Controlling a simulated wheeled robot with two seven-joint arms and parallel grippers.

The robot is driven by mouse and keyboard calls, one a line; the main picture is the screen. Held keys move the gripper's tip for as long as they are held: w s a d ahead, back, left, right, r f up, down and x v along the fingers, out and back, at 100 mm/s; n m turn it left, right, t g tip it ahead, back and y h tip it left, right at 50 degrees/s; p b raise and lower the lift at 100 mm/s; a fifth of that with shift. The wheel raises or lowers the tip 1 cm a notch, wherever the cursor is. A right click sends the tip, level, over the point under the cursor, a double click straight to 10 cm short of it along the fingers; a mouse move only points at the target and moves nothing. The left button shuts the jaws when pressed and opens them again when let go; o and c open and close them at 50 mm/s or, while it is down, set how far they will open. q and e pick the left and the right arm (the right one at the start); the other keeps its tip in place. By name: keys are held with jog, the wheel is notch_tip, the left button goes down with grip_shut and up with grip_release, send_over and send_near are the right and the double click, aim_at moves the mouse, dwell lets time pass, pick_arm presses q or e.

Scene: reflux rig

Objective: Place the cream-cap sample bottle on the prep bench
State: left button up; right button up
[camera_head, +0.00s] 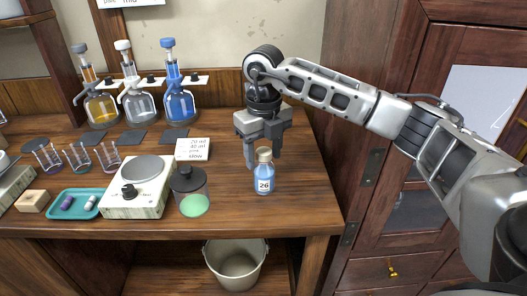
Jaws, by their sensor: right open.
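The sample bottle (265,178) has a cream cap, blue contents and a white label reading 26. It stands upright on the wooden prep bench (240,215), near its right front part. My right gripper (261,154) points down just behind and above the bottle, with its fingers apart. The left finger shows beside the cap; the right finger is partly hidden behind it. I see nothing held between the fingers. Whether a finger touches the bottle I cannot tell. My left gripper is not in view.
A dark-lidded jar with green contents (193,203) and a hotplate (140,185) stand left of the bottle. A white card (193,149) is behind. Several flasks (180,103) line the back. A teal tray (62,214) is at left. A bucket (235,265) sits below. Bench right of the bottle is clear.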

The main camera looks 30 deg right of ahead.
jog(key=shift+r, duration=0.6)
notch_tip(320, 180, up, 11)
jog(key=shift+s+f, duration=0.1)
